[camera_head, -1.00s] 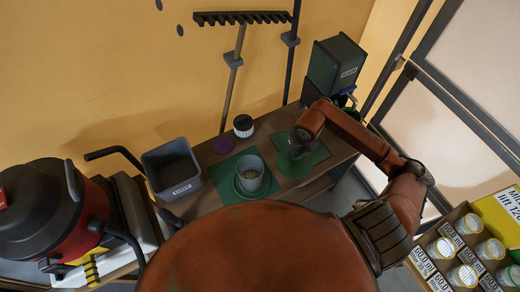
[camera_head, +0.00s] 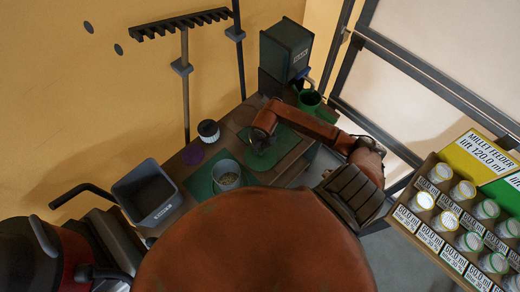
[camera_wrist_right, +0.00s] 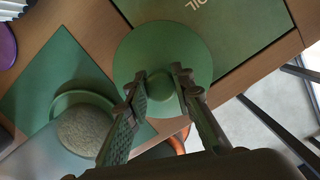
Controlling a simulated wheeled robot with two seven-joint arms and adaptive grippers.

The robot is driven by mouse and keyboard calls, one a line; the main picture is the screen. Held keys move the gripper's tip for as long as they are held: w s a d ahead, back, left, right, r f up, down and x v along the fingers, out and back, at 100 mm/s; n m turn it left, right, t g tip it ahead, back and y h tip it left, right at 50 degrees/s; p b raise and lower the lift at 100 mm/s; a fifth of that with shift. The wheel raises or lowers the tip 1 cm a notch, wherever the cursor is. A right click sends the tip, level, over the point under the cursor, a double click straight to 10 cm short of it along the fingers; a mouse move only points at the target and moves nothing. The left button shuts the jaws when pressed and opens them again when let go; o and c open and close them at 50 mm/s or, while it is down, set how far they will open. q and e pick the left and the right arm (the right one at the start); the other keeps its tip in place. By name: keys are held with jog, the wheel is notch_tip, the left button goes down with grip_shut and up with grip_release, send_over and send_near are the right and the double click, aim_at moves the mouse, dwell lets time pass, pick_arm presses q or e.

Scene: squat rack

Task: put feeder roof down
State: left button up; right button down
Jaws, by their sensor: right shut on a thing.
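The feeder roof (camera_wrist_right: 150,48) is a round green disc with a knob (camera_wrist_right: 161,87), seen in the right wrist view. My right gripper (camera_wrist_right: 160,92) is shut on the knob. The disc overlaps the table wood and the edge of a lettered green mat (camera_wrist_right: 235,30); I cannot tell whether it touches them. In the head view my right gripper (camera_head: 258,143) is low over the table's right part, and the roof is hard to make out. A feeder cup (camera_head: 227,175) with seed stands on another green mat (camera_head: 199,184), to the left. My left gripper is out of view.
A grey bin (camera_head: 148,193) stands left of the cup. A white jar with a dark lid (camera_head: 208,131) stands at the back. A rack of labelled cups (camera_head: 455,210) is at right.

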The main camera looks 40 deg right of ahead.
jog(key=shift+f, duration=0.65)
jog(key=c, duration=2)
grip_release()
jog(key=o, duration=0.3)
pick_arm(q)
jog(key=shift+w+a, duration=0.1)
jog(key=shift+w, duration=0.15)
pick_arm(e)
jog(key=shift+r, duration=0.15)
